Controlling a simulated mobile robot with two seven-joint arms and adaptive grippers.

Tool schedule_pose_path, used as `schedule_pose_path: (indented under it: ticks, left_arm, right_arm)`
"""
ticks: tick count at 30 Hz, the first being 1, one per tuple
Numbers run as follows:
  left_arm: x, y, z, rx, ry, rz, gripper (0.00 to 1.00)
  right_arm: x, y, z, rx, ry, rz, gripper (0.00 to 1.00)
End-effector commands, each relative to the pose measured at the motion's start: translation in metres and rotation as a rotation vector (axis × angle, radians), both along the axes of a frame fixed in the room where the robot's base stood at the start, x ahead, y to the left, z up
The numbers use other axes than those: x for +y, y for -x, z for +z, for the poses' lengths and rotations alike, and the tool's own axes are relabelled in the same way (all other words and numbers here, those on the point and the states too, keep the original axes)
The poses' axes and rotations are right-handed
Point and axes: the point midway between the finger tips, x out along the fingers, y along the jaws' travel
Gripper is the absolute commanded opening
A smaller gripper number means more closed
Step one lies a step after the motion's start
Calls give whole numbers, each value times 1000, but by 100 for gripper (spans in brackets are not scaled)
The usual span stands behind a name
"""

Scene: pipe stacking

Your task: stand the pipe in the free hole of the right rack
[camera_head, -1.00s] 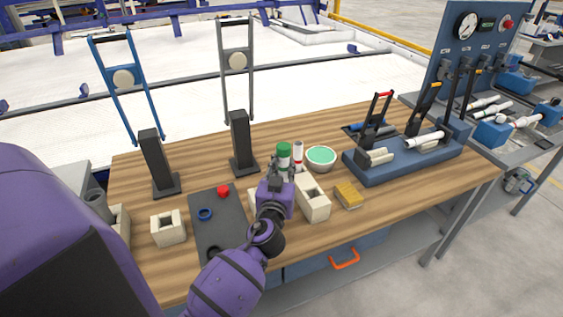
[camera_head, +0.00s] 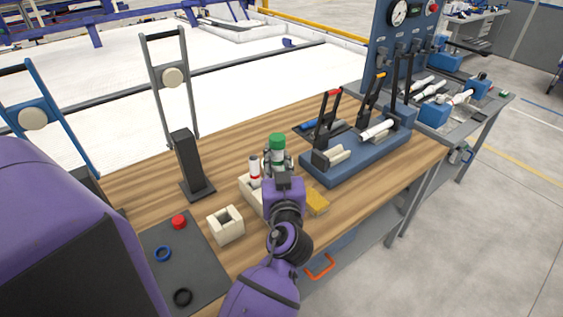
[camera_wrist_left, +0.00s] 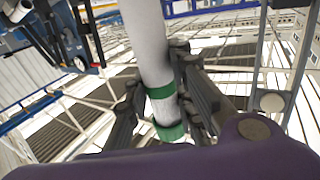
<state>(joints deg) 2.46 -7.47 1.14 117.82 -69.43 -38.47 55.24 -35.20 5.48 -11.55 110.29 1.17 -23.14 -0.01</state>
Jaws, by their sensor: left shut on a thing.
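My left gripper (camera_head: 277,165) is shut on a white pipe with a green end (camera_head: 277,141). In the left wrist view the pipe (camera_wrist_left: 148,45) runs between the fingers (camera_wrist_left: 155,100), with green bands near them. The right rack, a cream block (camera_head: 250,197), sits on the wooden bench just left of and behind my gripper. A white pipe with red bands (camera_head: 254,172) stands upright in it. My gripper and arm hide part of the rack, and its free hole is not visible. The held pipe's lower end is hidden in the head view. My right gripper is not seen.
A cream block with a square hole (camera_head: 226,226) stands to the left, beside a dark mat with a red knob (camera_head: 179,222) and rings. A yellow block (camera_head: 317,201) lies close right of the gripper. A blue fixture (camera_head: 350,160) stands farther right.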

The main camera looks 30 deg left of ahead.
Motion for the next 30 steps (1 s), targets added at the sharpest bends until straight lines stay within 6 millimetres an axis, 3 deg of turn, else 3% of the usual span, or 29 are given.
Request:
schedule_pose_path:
  ticks: [9, 20, 30]
  left_arm:
    - [1, 1, -27, 11, -1, 4, 0]
    - [1, 1, -55, 8, 0, 4, 0]
    - [1, 1, -52, 3, 1, 4, 0]
  right_arm:
    - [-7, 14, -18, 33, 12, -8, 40]
    - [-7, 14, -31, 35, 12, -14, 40]
    - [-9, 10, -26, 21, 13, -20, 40]
